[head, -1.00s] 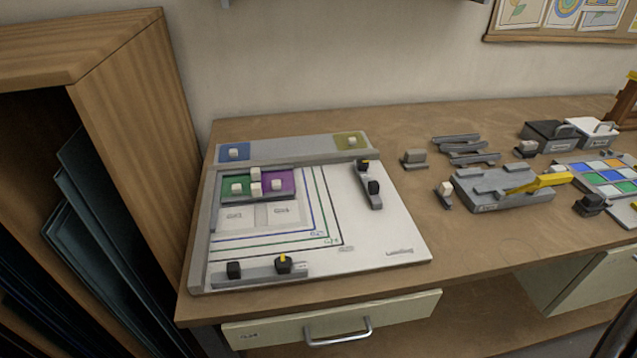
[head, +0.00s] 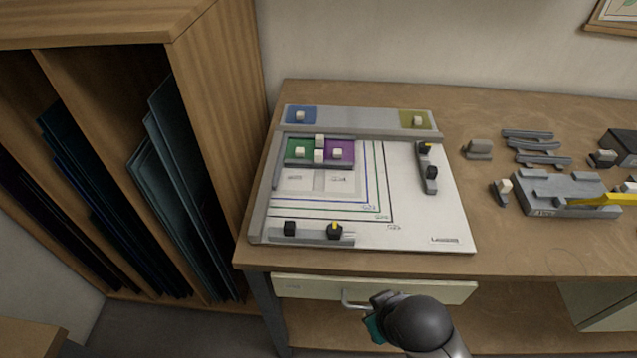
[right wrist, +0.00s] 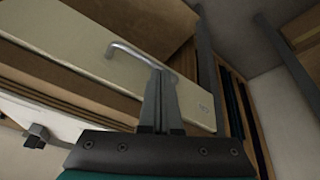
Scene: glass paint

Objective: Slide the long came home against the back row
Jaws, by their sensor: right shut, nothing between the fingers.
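Green glass (head: 297,147) and purple glass (head: 341,145) sit side by side at the board's back left, bearing cream knobs. A grey came strip (head: 325,166) runs along their front edge. Another cream knob (head: 319,140) stands at the middle of their back edge. I cannot tell for certain which strip is the long came. My right gripper (right wrist: 160,78) is shut and empty, its tips close to the drawer handle (right wrist: 130,50); contact is unclear. In the head view the right hand is below the table's front edge, off the board. My left gripper is not in view.
Loose grey cames (head: 536,147) and a grey block with a yellow lever (head: 565,193) are further right. The wooden rack (head: 215,80) stands left.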

